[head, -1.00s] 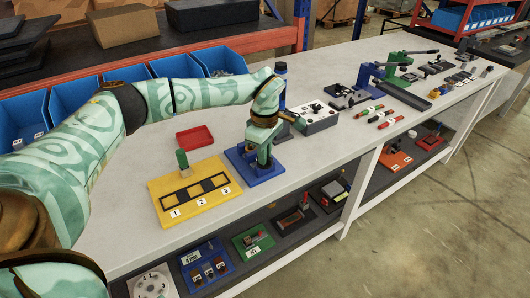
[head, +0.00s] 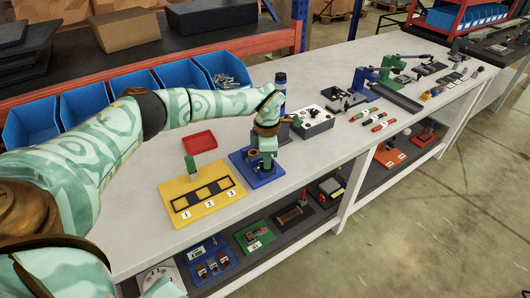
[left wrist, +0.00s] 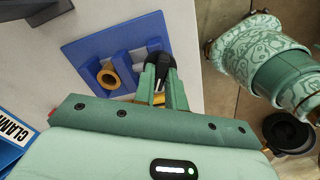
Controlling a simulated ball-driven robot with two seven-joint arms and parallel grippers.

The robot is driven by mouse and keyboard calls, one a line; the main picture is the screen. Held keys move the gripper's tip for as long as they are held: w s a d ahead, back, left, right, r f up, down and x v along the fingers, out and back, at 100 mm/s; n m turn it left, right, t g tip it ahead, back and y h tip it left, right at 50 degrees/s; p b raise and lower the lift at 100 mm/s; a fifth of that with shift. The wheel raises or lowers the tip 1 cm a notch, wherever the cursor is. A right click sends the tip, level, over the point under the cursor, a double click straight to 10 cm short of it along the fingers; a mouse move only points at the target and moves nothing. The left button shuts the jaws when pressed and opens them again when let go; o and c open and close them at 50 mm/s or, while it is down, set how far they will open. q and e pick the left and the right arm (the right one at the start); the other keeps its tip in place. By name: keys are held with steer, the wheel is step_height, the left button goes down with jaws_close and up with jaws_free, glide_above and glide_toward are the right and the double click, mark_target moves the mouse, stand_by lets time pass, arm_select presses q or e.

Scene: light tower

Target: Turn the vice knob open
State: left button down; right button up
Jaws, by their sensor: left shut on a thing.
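The vice sits on a blue base plate (head: 240,166) near the front edge of the white bench. In the left wrist view the blue plate (left wrist: 82,50) carries blue vice blocks with a brass-coloured ring (left wrist: 108,79) beside them. The black vice knob (left wrist: 158,60) is at the end of the vice. My left gripper (head: 267,163) comes down onto the vice. Its green fingers (left wrist: 162,80) are shut on the knob, which shows between and above the fingertips in the left wrist view. The gripper hides the knob in the head view. My right gripper is not in view.
A yellow board (head: 181,212) with numbered slots and a green block lies left of the vice. A red tray (head: 199,142) is behind it. Blue bins line the back.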

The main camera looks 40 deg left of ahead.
arm_select(q)
steer(key=n+p, duration=0.1)
steer(key=n, duration=0.1)
steer(key=n+p, duration=0.3)
steer(key=n, duration=0.1)
steer(key=shift+r+n, duration=0.25)
steer(key=shift+n, duration=0.05)
steer(key=n+p, duration=0.3)
steer(key=n, duration=0.3)
steer(key=shift+p, duration=0.4)
steer(key=n+p, duration=0.2)
steer(key=n, duration=0.3)
steer(key=shift+w+n, duration=0.1)
steer(key=shift+n, duration=0.2)
steer(key=n+p, duration=0.1)
steer(key=n, duration=0.4)
steer(key=shift+f+n+p, duration=0.1)
steer(key=shift+n+p, duration=0.2)
steer(key=shift+p, duration=0.1)
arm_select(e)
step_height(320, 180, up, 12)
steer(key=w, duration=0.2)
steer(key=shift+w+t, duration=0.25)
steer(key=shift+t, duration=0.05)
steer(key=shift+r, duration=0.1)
arm_select(q)
steer(key=c, duration=1.4)
jaws_free()
steer(key=shift+c, duration=0.2)
